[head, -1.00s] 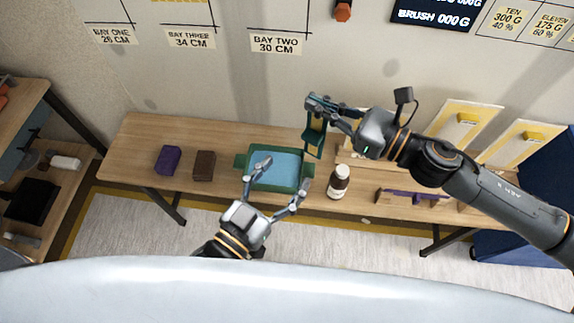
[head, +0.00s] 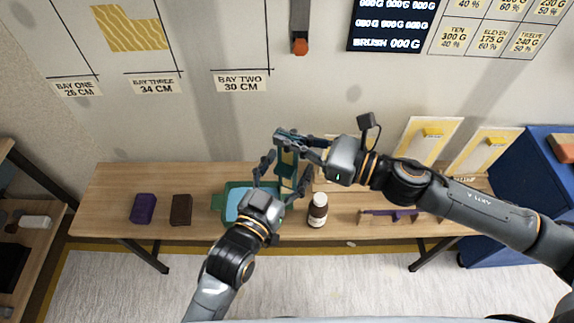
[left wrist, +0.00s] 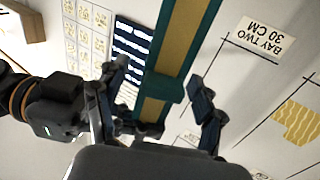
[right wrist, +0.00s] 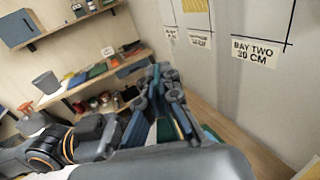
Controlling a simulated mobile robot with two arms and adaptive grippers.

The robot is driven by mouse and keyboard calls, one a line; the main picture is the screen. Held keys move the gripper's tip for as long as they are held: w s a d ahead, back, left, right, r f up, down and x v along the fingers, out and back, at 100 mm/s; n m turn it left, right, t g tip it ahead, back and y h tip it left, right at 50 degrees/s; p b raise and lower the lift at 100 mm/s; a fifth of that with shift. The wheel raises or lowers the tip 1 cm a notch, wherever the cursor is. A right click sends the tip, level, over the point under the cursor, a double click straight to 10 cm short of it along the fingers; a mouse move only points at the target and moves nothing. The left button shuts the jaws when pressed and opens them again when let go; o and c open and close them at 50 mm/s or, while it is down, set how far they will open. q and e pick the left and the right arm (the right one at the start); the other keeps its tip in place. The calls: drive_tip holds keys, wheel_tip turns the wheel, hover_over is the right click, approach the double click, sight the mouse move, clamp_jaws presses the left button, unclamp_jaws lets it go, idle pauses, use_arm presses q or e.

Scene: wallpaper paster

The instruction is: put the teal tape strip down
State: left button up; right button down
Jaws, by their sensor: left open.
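The teal tape strip (head: 288,165), teal with an ochre band, hangs folded from my right gripper (head: 284,137) above the table's back part. My right gripper is shut on its upper end; the strip also shows below the fingers in the right wrist view (right wrist: 165,130). My left gripper (head: 284,179) is open lower down, its fingers on either side of the hanging strip. In the left wrist view the strip (left wrist: 184,40) runs between the open left fingers, with a gap visible on the right side.
The wooden table (head: 105,200) carries a purple block (head: 143,208), a brown block (head: 181,210), a green tray (head: 218,202) with blue liquid, and a brown bottle (head: 318,206). The wall with the bay labels (head: 240,82) stands behind. The table's left end is clear.

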use_arm(q)
drive_tip(key=shift+c, duration=0.2)
drive_tip(key=c, duration=1.1)
drive_tip(key=shift+c, duration=1)
use_arm(e)
drive_tip(key=c, duration=2)
unclamp_jaws()
drive_tip(key=o, duration=0.6)
drive_tip(key=shift+c, duration=0.2)
